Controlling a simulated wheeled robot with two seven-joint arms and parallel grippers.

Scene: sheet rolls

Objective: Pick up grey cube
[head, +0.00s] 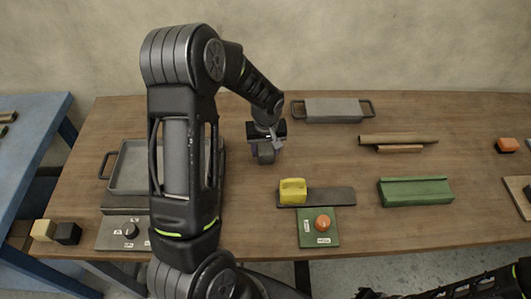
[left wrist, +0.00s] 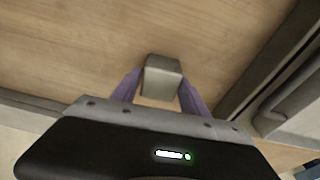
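The grey cube (left wrist: 162,77) is between the two purple fingers of my left gripper (left wrist: 160,88) in the left wrist view. The fingertips appear to press on its two sides, so the gripper looks shut on it. In the head view the cube (head: 265,153) shows below my left gripper (head: 265,146), over the back middle of the table. I cannot tell from these frames how far the cube is above the wood. Only dark parts of my right arm show at the bottom right of the head view; its gripper is not in view.
On the wooden table (head: 350,230) are a grey tray (head: 127,172), a grey handled box (head: 333,109), brown rolls (head: 398,139), a yellow block (head: 292,191), a green block (head: 415,191) and a green panel with an orange knob (head: 322,222). Clear wood lies right of the gripper.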

